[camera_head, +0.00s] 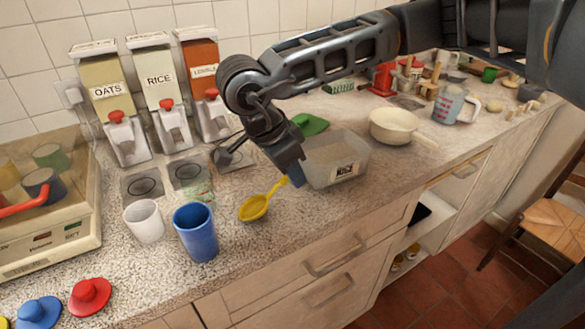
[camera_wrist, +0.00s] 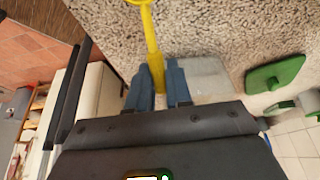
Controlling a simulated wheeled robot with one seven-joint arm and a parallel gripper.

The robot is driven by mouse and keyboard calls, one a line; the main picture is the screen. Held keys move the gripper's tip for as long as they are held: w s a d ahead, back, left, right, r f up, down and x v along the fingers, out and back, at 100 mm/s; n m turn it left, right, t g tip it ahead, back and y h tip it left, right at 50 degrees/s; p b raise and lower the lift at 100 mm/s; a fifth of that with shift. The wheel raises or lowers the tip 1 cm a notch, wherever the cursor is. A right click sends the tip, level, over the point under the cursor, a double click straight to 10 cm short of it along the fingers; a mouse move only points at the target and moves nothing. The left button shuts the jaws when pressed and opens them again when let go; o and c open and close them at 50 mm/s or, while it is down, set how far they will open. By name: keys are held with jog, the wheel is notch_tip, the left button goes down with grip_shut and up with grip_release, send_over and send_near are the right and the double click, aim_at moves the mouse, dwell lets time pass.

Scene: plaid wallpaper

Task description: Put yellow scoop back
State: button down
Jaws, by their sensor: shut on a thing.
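The yellow scoop (camera_head: 254,207) is in my gripper (camera_head: 292,179) above the counter, its bowl pointing left towards the blue cup. In the wrist view the scoop's handle (camera_wrist: 154,52) runs between the two blue fingertips of my gripper (camera_wrist: 160,88), which are shut on it. Its bowl lies mostly past the top edge there. A clear rice container (camera_head: 337,160) with a label on its front stands just right of my gripper. Whether the scoop touches the counter is hard to tell.
A blue cup (camera_head: 196,232) and a white cup (camera_head: 144,222) stand left of the scoop. Three dispensers, including the rice one (camera_head: 158,90), stand at the wall.

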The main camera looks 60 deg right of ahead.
aim_at(272, 191)
jog(key=shift+f+b, duration=0.25)
jog(key=shift+b, duration=0.05)
jog(key=c, duration=1)
grip_release()
jog(key=shift+r, duration=0.1)
jog(key=shift+c, duration=0.2)
jog(key=shift+r+p, duration=0.3)
jog(key=shift+r, duration=0.05)
jog(key=b+v, duration=0.1)
jog(key=v, duration=1)
jog(key=shift+a+r+b, duration=0.15)
jog(key=shift+r+b, duration=0.15)
jog(key=shift+b, duration=0.05)
